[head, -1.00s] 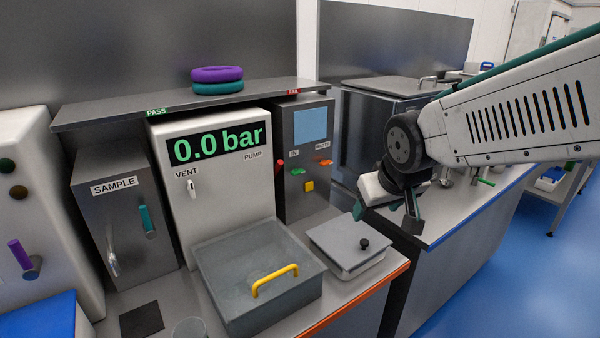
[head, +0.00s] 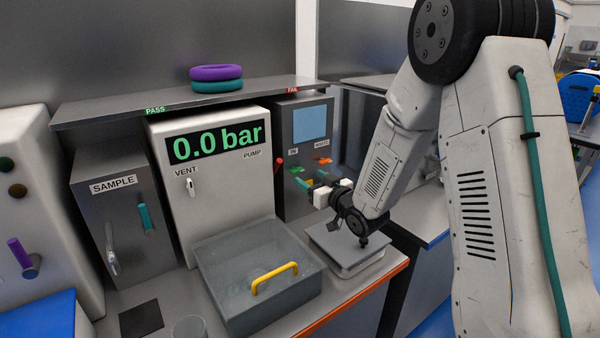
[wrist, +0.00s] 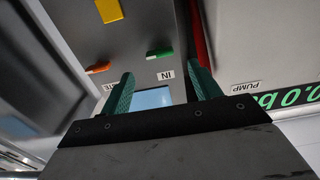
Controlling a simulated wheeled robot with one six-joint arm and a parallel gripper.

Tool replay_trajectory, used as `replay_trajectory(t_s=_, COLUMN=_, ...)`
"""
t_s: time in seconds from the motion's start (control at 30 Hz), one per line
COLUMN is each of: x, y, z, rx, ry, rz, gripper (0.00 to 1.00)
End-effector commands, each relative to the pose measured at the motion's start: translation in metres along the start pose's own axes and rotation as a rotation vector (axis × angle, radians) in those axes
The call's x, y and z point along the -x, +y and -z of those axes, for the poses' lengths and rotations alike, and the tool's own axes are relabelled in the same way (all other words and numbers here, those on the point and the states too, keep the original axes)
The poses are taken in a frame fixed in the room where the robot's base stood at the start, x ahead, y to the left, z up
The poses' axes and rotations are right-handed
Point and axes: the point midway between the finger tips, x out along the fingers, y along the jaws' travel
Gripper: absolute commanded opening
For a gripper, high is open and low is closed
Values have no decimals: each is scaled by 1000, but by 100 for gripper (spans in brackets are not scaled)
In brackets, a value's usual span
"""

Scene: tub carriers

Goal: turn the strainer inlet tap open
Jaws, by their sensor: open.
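The inlet tap under the IN label is a short green handle (head: 297,170) on the dark grey cabinet (head: 303,122). It lies roughly crosswise and also shows in the wrist view as a green bar (wrist: 160,53). My gripper (head: 315,180) is open and empty, in front of the cabinet's lower face near the taps. In the wrist view its two teal fingers (wrist: 162,78) are spread, and the green handle shows beyond the gap, not between them. An orange tap (head: 323,160) under a second label is beside it.
A red lever (head: 279,166) stands between the cabinet and the white PUMP box (head: 215,195). A yellow square (wrist: 109,10) is near the taps. A lidded tray (head: 345,250) lies below my gripper, beside a grey tub (head: 225,290) with a yellow handle.

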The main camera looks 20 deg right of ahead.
Motion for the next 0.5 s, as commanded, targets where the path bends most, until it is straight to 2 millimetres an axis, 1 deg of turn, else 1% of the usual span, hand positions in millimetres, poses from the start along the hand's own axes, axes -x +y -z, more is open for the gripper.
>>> replay_trajectory(t_s=0.03, x=-9, y=-1, z=0, rx=0, ry=0, rz=2, gripper=63)
replay_trajectory(t_s=0.1, x=-21, y=-1, z=0, rx=1, ry=0, rz=1, gripper=63)
replay_trajectory(t_s=0.3, x=-50, y=-1, z=0, rx=0, ry=-1, rz=1, gripper=63)
replay_trajectory(t_s=0.4, x=-58, y=0, z=0, rx=0, ry=-2, rz=-1, gripper=63)
replay_trajectory(t_s=0.5, x=-62, y=0, z=0, rx=0, ry=-2, rz=-1, gripper=63)
